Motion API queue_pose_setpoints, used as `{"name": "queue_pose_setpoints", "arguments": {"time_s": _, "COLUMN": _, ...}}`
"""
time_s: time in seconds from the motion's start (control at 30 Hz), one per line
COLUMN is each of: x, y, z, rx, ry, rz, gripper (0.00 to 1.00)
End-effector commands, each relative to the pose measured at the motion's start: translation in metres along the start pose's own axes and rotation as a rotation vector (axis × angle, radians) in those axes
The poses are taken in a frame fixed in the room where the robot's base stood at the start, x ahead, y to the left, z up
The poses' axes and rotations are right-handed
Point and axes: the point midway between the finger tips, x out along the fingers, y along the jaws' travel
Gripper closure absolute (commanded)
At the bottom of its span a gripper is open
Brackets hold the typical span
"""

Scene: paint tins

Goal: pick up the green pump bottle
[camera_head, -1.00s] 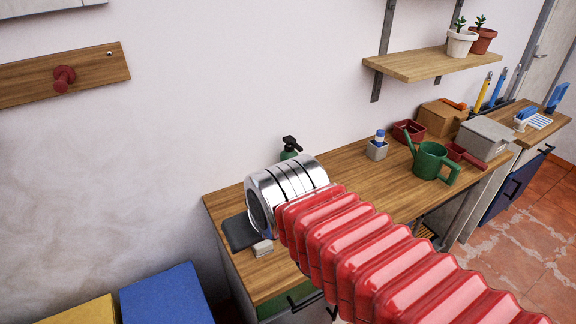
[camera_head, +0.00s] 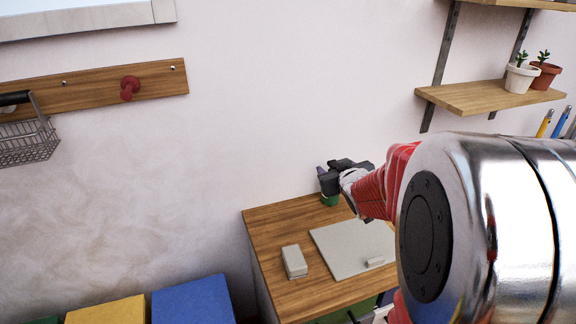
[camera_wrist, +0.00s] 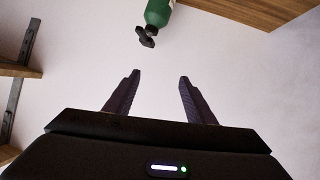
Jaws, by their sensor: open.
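The green pump bottle (camera_head: 330,199) stands on the wooden counter (camera_head: 262,232), close to the wall, in the head view. Only a small green part of it shows there, below the dark end of my arm. In the wrist view the green pump bottle (camera_wrist: 158,13) is at the top edge, cut off, with its black pump head pointing down in the picture. My gripper (camera_wrist: 160,75) is open, with its two dark fingers apart and nothing between them. The bottle's pump head lies beyond the fingertips, roughly in line with the gap, and does not appear to touch them.
A grey board (camera_head: 352,250) and a small pale block (camera_head: 294,262) lie on the counter. A shelf with two potted plants (camera_head: 522,76) is on the wall at right. A hook rail (camera_head: 100,90) with a wire basket (camera_head: 28,142) hangs at left.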

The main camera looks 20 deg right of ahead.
Motion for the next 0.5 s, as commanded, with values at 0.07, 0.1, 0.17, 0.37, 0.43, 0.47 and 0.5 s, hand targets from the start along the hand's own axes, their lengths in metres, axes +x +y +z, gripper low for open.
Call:
{"name": "queue_pose_setpoints", "arguments": {"time_s": 0.07, "x": 0.016, "y": 0.012, "z": 0.009, "rx": 0.006, "ry": 0.035, "rz": -0.011, "gripper": 0.50}}
{"name": "queue_pose_setpoints", "arguments": {"time_s": 0.1, "x": 0.022, "y": 0.017, "z": 0.011, "rx": 0.007, "ry": 0.057, "rz": -0.020, "gripper": 0.50}}
{"name": "queue_pose_setpoints", "arguments": {"time_s": 0.17, "x": 0.031, "y": 0.023, "z": 0.016, "rx": 0.010, "ry": 0.090, "rz": -0.035, "gripper": 0.50}}
{"name": "queue_pose_setpoints", "arguments": {"time_s": 0.37, "x": 0.053, "y": 0.043, "z": 0.037, "rx": 0.038, "ry": 0.199, "rz": -0.096, "gripper": 0.50}}
{"name": "queue_pose_setpoints", "arguments": {"time_s": 0.43, "x": 0.058, "y": 0.049, "z": 0.046, "rx": 0.055, "ry": 0.237, "rz": -0.122, "gripper": 0.50}}
{"name": "queue_pose_setpoints", "arguments": {"time_s": 0.47, "x": 0.060, "y": 0.052, "z": 0.050, "rx": 0.062, "ry": 0.254, "rz": -0.132, "gripper": 0.50}}
{"name": "queue_pose_setpoints", "arguments": {"time_s": 0.5, "x": 0.061, "y": 0.055, "z": 0.056, "rx": 0.073, "ry": 0.277, "rz": -0.149, "gripper": 0.50}}
